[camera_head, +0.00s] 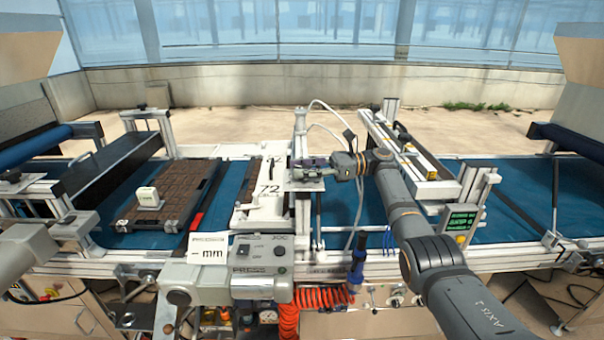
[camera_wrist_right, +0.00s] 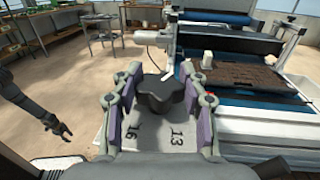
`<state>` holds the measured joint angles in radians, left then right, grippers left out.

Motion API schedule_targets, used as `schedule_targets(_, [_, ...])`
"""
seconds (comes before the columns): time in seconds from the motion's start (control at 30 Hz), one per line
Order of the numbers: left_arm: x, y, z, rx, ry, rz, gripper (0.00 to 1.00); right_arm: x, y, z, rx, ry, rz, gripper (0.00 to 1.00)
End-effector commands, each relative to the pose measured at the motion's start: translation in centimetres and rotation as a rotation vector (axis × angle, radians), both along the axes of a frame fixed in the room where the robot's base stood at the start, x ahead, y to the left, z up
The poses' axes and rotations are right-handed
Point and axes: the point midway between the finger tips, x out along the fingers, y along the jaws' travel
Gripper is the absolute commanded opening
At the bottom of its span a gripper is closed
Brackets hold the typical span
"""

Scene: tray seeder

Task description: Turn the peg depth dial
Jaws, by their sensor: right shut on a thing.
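The peg depth dial (camera_wrist_right: 160,97) is a dark, lobed knob above a pale plate marked with numbers (camera_wrist_right: 165,135), 16 and 13 among them. In the right wrist view it sits between the purple pads of my right gripper (camera_wrist_right: 160,100), which is shut on it. In the head view my right gripper (camera_head: 308,170) is at the white central unit (camera_head: 272,200), and hides the dial there. My left gripper (camera_wrist_right: 58,130) shows small at the left of the right wrist view, away from the dial, with its fingers apart and nothing seen between them.
A brown tray (camera_head: 206,178) with a small white block (camera_head: 149,198) lies on the blue belt (camera_head: 232,208) at left. A grey control box (camera_head: 262,258) stands in front. A small green-text display (camera_head: 460,222) is at right. A white hose (camera_head: 357,222) hangs near my right arm.

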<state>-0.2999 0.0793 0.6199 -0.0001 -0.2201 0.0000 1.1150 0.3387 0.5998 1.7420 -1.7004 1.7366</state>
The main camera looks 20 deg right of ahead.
Motion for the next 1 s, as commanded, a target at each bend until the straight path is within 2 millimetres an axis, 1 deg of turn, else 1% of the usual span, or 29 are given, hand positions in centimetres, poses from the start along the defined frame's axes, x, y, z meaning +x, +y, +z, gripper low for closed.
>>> schedule_targets(0.37, [0.0,0.0,-0.1,0.0,0.0,0.0,0.4,0.0,0.0,-0.2,-0.003,0.003,0.003,0.12])
schedule_targets(0.4, [0.0,0.0,-0.1,0.0,0.0,0.0,0.4,0.0,0.0,-0.2,-0.003,0.003,0.003,0.47])
schedule_targets(0.53, [0.0,0.0,-0.1,0.0,0.0,0.0,0.4,0.0,0.0,-0.1,-0.002,0.002,0.002,0.65])
schedule_targets(0.57, [0.0,0.0,-0.1,0.0,0.0,0.0,0.4,0.0,0.0,-0.1,-0.002,0.002,0.002,0.67])
schedule_targets(0.87, [-0.1,0.2,0.0,0.003,0.001,-0.001,0.4,0.0,0.0,0.1,-0.001,0.0,0.002,0.67])
schedule_targets(0.97, [-0.1,0.2,0.0,0.002,0.001,-0.001,0.4,0.0,0.0,1.2,-0.001,-0.003,0.002,0.67])
schedule_targets(1.0, [-0.1,0.2,0.0,0.002,0.001,0.0,0.4,0.0,0.0,2.0,-0.002,-0.005,0.002,0.67])
